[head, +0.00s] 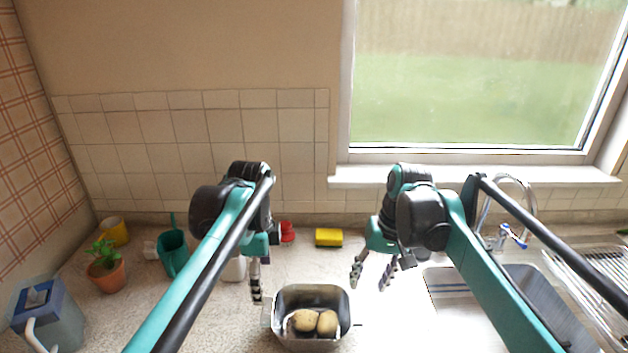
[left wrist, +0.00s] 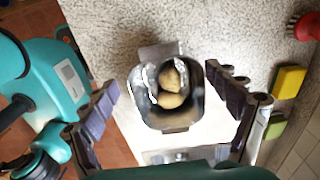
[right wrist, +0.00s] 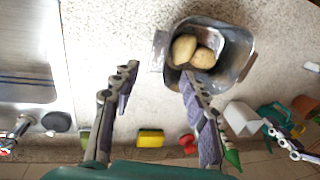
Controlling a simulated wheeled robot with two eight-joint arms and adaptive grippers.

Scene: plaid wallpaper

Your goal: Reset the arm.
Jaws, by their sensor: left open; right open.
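My left gripper (head: 256,284) hangs above the counter, just left of a metal pan in the head view. In the left wrist view its two fingers (left wrist: 170,108) are spread wide with nothing between them. My right gripper (head: 372,274) hangs to the right of the pan. In the right wrist view its fingers (right wrist: 160,95) are apart and empty. The metal pan (head: 340,297) holds two potatoes (head: 316,321). The pan also shows in the left wrist view (left wrist: 195,78) and in the right wrist view (right wrist: 236,48). Neither gripper holds anything.
A yellow sponge (head: 328,237) and a red brush (head: 287,232) lie near the tiled wall. The sink (head: 545,292), tap (head: 508,190) and dish rack (head: 600,285) are at right.

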